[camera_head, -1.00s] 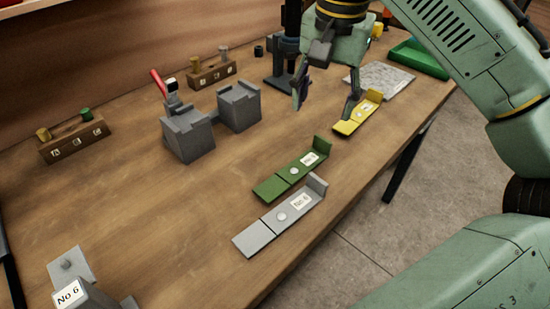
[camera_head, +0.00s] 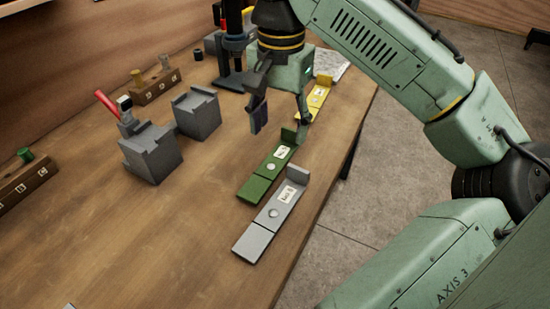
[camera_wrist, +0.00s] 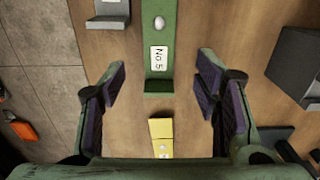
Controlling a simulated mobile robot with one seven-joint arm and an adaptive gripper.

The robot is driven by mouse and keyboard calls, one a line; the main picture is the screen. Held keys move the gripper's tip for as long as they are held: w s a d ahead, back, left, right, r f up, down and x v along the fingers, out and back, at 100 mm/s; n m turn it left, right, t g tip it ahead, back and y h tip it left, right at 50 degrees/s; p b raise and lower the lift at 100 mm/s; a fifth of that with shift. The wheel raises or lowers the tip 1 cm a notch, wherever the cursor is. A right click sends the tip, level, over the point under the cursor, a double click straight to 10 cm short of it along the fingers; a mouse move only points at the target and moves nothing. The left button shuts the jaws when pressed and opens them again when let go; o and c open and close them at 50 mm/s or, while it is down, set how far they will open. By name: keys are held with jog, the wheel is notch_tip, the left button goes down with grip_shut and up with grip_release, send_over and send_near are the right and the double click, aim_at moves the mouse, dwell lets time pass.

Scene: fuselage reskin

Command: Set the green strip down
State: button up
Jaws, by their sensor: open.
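The green strip (camera_head: 266,172) lies flat on the wooden table with its upturned end toward the back, between a grey strip and a yellow strip. It also shows in the wrist view (camera_wrist: 159,30), with a white "No 5" label and a round light button. My gripper (camera_head: 281,120) is open and empty above the table, near the upturned end of the green strip. In the wrist view the two dark-padded fingers (camera_wrist: 163,88) stand wide apart on either side of the line of the strip, touching nothing that I can see.
The grey strip (camera_head: 272,219) lies in front of the green one, and the yellow strip (camera_head: 314,101) lies behind. Two grey blocks (camera_head: 151,152) stand at left, one beside a red-handled tool (camera_head: 107,104). A wooden holder (camera_head: 157,87) is at the back.

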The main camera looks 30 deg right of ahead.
aim_at(280, 155)
jog(key=shift+f+p, duration=0.35)
jog(key=shift+f, duration=2.35)
jog(key=shift+c, duration=0.4)
grip_shut()
jog(key=shift+r, duration=0.15)
